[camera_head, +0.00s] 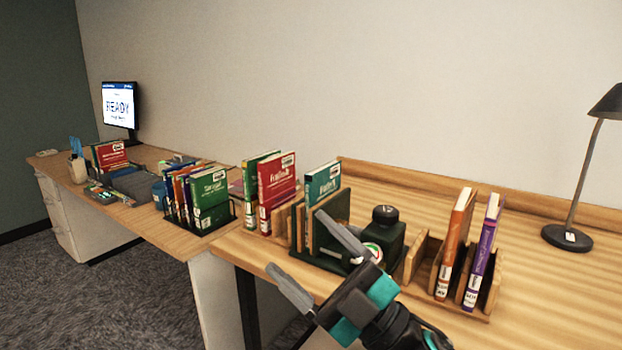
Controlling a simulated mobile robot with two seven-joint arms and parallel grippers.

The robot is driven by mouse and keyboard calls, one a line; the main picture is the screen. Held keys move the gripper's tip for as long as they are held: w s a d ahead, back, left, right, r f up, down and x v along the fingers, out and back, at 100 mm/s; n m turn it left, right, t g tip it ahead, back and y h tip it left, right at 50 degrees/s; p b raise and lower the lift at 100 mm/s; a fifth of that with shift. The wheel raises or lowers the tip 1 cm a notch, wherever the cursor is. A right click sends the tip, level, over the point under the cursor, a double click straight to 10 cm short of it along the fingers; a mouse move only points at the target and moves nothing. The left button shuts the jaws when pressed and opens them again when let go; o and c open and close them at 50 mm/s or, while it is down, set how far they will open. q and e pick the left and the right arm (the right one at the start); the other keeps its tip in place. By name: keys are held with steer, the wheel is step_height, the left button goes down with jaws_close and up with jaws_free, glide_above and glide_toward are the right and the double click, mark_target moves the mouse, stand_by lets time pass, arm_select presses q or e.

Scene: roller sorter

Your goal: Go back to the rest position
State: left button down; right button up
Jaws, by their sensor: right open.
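My right gripper (318,262) reaches in from the bottom middle with its two grey fingers spread apart and nothing between them. It is over the front edge of the wooden table (555,300), in front of a dark green stand with a black-capped device (385,228). One finger overlaps the stand in the picture; I cannot tell if they touch. My left gripper is not in view.
Wooden holders carry green and red books (276,185), a teal book (322,183), an orange book (455,240) and a purple book (482,250). A black rack (208,229), a monitor (119,105) and a lamp (567,238) stand around.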

steer(key=d+f+m+t+h+p, duration=0.1)
steer(key=d+f+m+t+h, duration=0.3)
steer(key=f+m+h, duration=0.5)
steer(key=d+f+m+t+h+p, duration=0.1)
steer(key=d+f+m+t+h, duration=0.1)
steer(key=d+f+m+h, duration=0.7)
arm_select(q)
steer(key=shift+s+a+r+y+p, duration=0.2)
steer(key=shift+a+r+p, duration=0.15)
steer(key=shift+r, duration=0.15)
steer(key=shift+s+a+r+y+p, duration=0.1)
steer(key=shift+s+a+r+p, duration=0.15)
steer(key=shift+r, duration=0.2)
arm_select(e)
steer(key=s+d+f+m+g+h, duration=0.1)
steer(key=s+d+f+g, duration=0.1)
steer(key=s+f, duration=0.5)
steer(key=s+d+f+m+g+h, duration=0.1)
steer(key=s+d+f+m+g, duration=0.1)
steer(key=s+f+g, duration=0.2)
steer(key=s+f, duration=0.3)
steer(key=f, duration=0.3)
steer(key=shift+d+g, duration=0.3)
steer(key=shift+d, duration=0.1)
